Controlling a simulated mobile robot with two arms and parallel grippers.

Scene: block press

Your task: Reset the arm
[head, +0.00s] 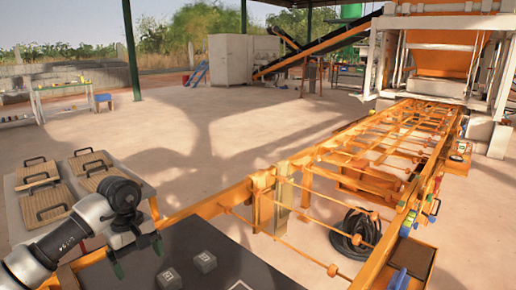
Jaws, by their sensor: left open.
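My left gripper (138,257) comes in from the lower left and is open, with its fingers apart. Nothing shows between its fingers. It is above the left edge of a dark flat surface (232,258). Two small grey blocks lie on that surface to the right of the gripper: one (205,261) and a nearer one (169,279), apart from each other. The gripper looks clear of both. My right gripper is out of view.
A table (15,217) at left holds several wooden boards (48,205) with black handles. An orange rail frame (350,160) runs back to a large press (440,60). A coiled black hose (355,232) lies under the rails. The concrete floor (190,140) beyond is open.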

